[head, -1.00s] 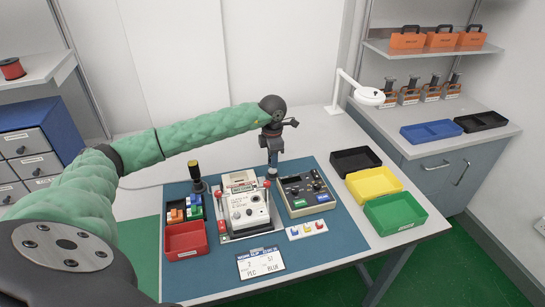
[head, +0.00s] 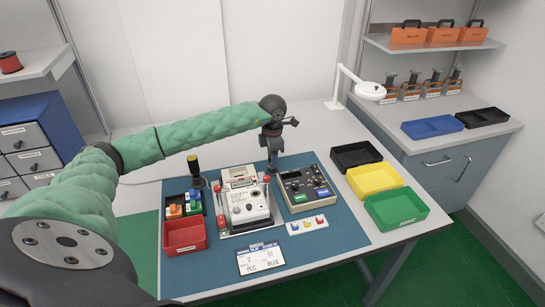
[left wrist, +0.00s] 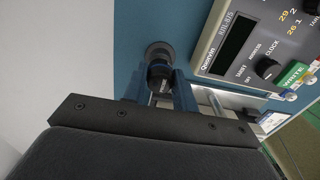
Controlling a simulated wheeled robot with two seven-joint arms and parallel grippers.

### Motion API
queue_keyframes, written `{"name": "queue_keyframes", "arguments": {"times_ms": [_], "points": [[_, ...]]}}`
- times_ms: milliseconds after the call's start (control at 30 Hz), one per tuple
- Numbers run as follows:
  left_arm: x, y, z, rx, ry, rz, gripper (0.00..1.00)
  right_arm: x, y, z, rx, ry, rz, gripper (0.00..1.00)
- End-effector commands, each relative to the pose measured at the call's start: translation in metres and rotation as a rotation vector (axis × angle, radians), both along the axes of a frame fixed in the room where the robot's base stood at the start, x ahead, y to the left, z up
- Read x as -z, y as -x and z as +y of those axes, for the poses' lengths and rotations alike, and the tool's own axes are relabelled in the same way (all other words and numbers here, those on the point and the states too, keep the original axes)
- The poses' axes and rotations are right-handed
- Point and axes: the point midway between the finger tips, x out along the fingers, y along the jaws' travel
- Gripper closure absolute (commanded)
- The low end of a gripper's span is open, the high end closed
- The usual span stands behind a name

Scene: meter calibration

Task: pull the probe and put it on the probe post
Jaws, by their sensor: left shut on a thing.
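My left gripper (head: 272,172) points down at the back of the blue mat, between the white meter unit (head: 246,208) and the dark control unit (head: 305,190). In the left wrist view its fingers (left wrist: 160,88) are shut on a dark cylindrical piece (left wrist: 158,62), which I take for the probe. A wider dark ring shows behind that piece; I cannot tell whether they are joined. The gripper hides the piece in the head view. A black stand with a yellow top (head: 194,166), perhaps the probe post, is upright at the mat's back left. My right gripper is out of view.
A red bin (head: 185,236) and a tray of coloured blocks lie left of the meter. A label card (head: 261,259) and a small button strip (head: 307,225) lie in front. Black, yellow and green (head: 396,210) bins line the right. A white lamp (head: 369,91) stands behind.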

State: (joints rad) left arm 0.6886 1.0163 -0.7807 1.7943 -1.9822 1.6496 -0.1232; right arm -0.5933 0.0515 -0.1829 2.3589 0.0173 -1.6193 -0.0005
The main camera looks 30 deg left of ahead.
Motion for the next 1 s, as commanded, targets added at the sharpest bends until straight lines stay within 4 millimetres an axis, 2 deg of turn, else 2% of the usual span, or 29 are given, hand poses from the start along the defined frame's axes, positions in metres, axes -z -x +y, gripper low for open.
{"name": "queue_keyframes", "arguments": {"times_ms": [1000], "points": [[-0.0012,-0.0002,-0.0003,0.0,0.0,0.0,0.92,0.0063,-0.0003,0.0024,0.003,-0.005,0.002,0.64]]}}
